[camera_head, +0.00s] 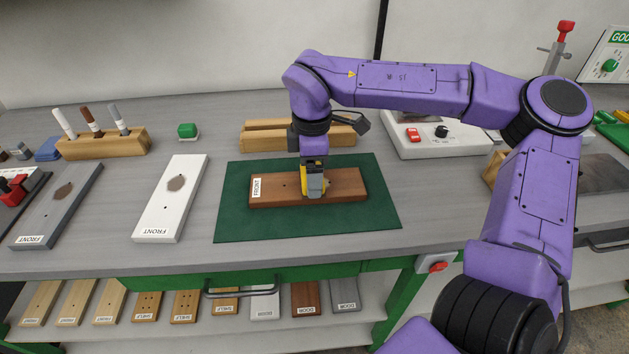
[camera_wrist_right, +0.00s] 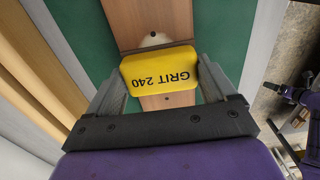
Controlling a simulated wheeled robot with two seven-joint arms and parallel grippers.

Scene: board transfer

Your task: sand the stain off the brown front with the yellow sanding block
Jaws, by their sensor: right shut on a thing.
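The brown front (camera_head: 345,188) lies flat on a green mat (camera_head: 236,220), with its FRONT label at the left end. My right gripper (camera_head: 313,190) points down over the middle of the board and is shut on the yellow sanding block (camera_head: 304,178). The block, marked GRIT 240, also shows between the fingers in the right wrist view (camera_wrist_right: 160,70). It is at the board's surface; I cannot tell whether it touches. A pale patch with a dark dot (camera_wrist_right: 152,38) shows just beyond the block. No dark stain is visible; the block and gripper hide part of the board. My left gripper is not in view.
A white front (camera_head: 172,205) and a grey front (camera_head: 62,205), each with a dark stain, lie to the left. A wooden rack (camera_head: 262,137) stands behind the mat. The mat around the board is clear.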

